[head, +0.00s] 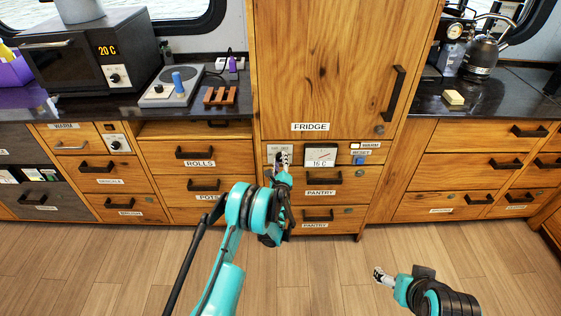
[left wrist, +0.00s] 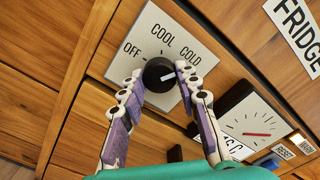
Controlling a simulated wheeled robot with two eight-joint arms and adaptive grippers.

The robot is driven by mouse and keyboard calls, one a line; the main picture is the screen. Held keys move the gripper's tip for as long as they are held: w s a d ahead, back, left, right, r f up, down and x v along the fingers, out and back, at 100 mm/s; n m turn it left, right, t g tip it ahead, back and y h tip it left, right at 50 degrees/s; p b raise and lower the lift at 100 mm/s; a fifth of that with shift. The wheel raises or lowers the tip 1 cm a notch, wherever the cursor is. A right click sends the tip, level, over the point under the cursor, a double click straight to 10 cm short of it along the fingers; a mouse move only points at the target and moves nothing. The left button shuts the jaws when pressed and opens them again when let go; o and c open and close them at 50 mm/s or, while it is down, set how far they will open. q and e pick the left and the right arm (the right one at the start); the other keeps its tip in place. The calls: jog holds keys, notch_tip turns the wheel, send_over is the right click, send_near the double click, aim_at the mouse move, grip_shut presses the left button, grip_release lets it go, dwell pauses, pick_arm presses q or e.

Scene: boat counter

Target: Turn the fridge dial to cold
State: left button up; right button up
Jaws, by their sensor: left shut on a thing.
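The fridge dial is a black knob (left wrist: 156,72) on a white plate (left wrist: 150,30) marked OFF, COOL and COLD. Its white pointer faces right in the left wrist view, roughly toward COLD; its tip is close to a finger. My left gripper (left wrist: 158,84) is shut on the knob, one finger on each side. In the head view the left gripper (head: 281,160) covers the knob, and part of the plate (head: 274,149) shows. My right gripper (head: 381,276) is over the floor, away from the cabinet; its opening cannot be made out.
A gauge (head: 320,154) reading 16 C is right of the dial plate, with a blue switch (head: 358,160) by a RESET label. The FRIDGE door (head: 325,60) above is closed. Drawer handles (head: 324,181) stick out below. The floor (head: 330,270) in front is clear.

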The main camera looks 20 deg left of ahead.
aim_at(281, 136)
dwell(0.3)
pick_arm(q)
jog(key=o, duration=1.2)
jog(key=shift+c, duration=0.2)
notch_tip(281, 136, up, 10)
